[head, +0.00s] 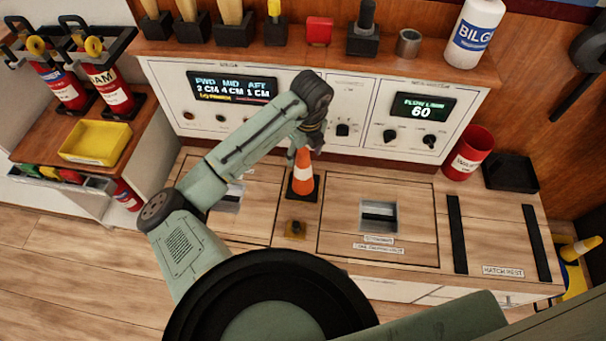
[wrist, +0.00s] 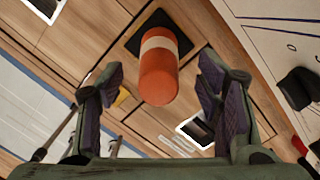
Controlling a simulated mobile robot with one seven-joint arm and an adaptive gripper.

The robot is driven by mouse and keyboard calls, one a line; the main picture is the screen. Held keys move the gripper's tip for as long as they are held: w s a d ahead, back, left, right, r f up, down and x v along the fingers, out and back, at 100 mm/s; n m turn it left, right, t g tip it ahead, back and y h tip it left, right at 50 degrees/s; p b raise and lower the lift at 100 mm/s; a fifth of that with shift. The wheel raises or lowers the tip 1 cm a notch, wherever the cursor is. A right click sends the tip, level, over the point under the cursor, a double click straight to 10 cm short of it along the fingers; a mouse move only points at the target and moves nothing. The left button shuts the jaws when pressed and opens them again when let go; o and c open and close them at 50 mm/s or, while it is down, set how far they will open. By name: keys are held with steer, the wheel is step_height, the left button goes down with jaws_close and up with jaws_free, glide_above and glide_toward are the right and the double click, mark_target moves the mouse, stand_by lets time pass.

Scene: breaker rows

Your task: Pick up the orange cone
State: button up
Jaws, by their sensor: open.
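The orange cone (head: 303,172) has a white band and a black square base. It stands upright on the wooden counter, between two hatch panels. My gripper (head: 303,140) is just above the cone's top in the head view, and the arm hides part of its fingers. In the wrist view my gripper (wrist: 160,100) is open, with one finger on each side of the picture. The cone (wrist: 159,68) shows between and beyond the fingertips, with clear gaps on both sides. I see no contact between the fingers and the cone.
Behind the cone is a white control panel (head: 365,100) with displays and knobs. A small brass latch (head: 295,229) is in front of it. A hatch with a recessed handle (head: 379,214) lies to the right. A red bin (head: 469,153) and a black tray (head: 511,172) stand at the back right.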

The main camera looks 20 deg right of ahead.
mark_target(303, 170)
step_height(303, 170, down, 3)
steer(key=shift+w+a+f, duration=0.1)
steer(key=shift+c, duration=0.2)
jaws_close()
stand_by(0.6)
